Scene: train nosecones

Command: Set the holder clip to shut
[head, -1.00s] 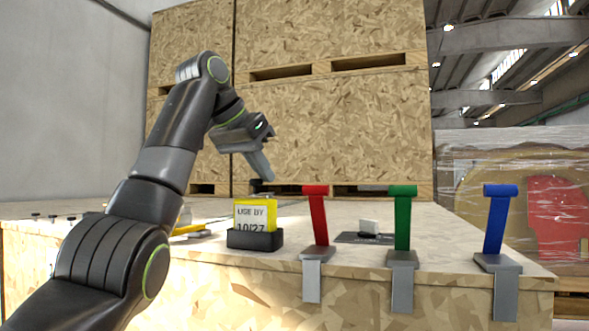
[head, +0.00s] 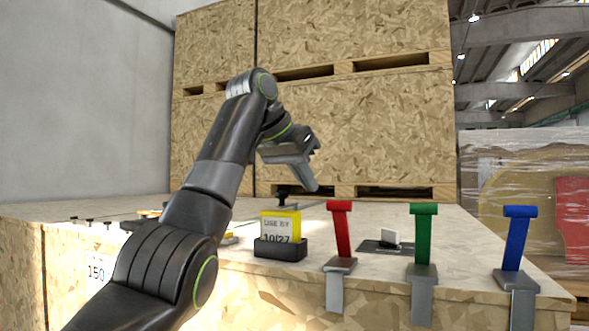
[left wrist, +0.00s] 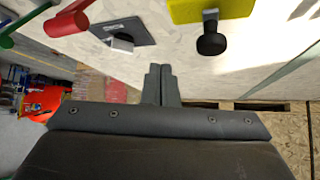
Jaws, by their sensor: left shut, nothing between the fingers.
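A yellow card holder (head: 281,222) reading "USE BY 10/27" stands upright in a black base (head: 281,248) on the table. A dark knob (head: 282,196) shows just above and behind it. In the left wrist view, the yellow holder (left wrist: 185,10) and a black knob (left wrist: 211,42) are at the top. I cannot make out for sure which part is the holder clip, or its setting. My left gripper (head: 314,188) is shut and empty, in the air above and right of the yellow holder, apart from it; its fingers show in the left wrist view (left wrist: 161,72). My right gripper is not in view.
Red (head: 340,230), green (head: 421,240) and blue (head: 516,240) levers stand upright on grey brackets along the front edge. A dark plate (head: 372,247) with a pale block (head: 390,238) lies behind the red and green levers. Wooden crates (head: 350,120) rise behind the table.

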